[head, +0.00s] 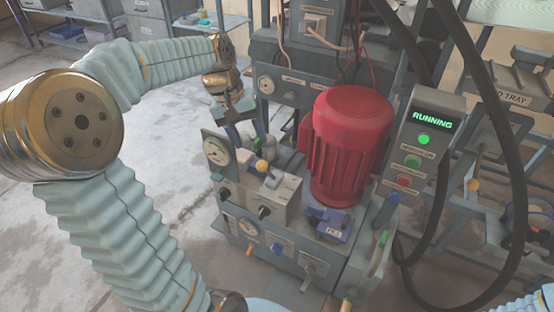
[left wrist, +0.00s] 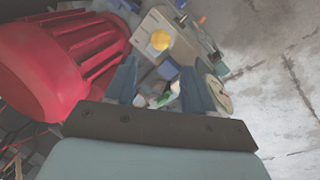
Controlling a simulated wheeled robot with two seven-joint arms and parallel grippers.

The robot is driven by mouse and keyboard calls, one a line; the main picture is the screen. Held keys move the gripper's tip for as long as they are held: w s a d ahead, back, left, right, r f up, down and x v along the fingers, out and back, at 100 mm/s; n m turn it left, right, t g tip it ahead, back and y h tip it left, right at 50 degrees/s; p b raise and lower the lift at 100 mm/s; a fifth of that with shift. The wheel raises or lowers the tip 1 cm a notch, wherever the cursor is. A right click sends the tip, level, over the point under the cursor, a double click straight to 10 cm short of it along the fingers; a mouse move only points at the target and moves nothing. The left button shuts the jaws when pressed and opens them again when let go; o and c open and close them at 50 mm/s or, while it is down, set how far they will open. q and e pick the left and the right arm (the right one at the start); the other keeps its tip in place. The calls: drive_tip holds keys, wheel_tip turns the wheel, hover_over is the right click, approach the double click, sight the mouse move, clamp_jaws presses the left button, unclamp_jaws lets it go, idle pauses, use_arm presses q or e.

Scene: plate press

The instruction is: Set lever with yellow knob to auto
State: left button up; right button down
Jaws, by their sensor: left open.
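The lever with the yellow knob (head: 262,166) stands on a grey control box (head: 285,198) at the front of the press, left of the red motor. In the left wrist view the yellow knob (left wrist: 160,40) shows beyond the fingertips, with a gap between. My left gripper (head: 248,138) is above and behind the knob in the head view, fingers pointing down. In the left wrist view my left gripper (left wrist: 163,72) is open, with nothing held between its fingers. The labels beside the lever are too small to read. My right gripper is not in view.
The red motor (head: 348,145) stands right of the lever. A round gauge (head: 217,152) is close left of it. A panel (head: 428,140) reads RUNNING. A black hose (head: 440,230) loops at the right, near another yellow knob (head: 473,185). Open floor lies left.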

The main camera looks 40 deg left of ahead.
sight(266, 171)
use_arm(q)
drive_tip(key=b+x, duration=0.1)
drive_tip(key=x, duration=1.2)
drive_tip(key=shift+d+f, duration=0.1)
drive_tip(key=shift+f, duration=0.25)
clamp_jaws()
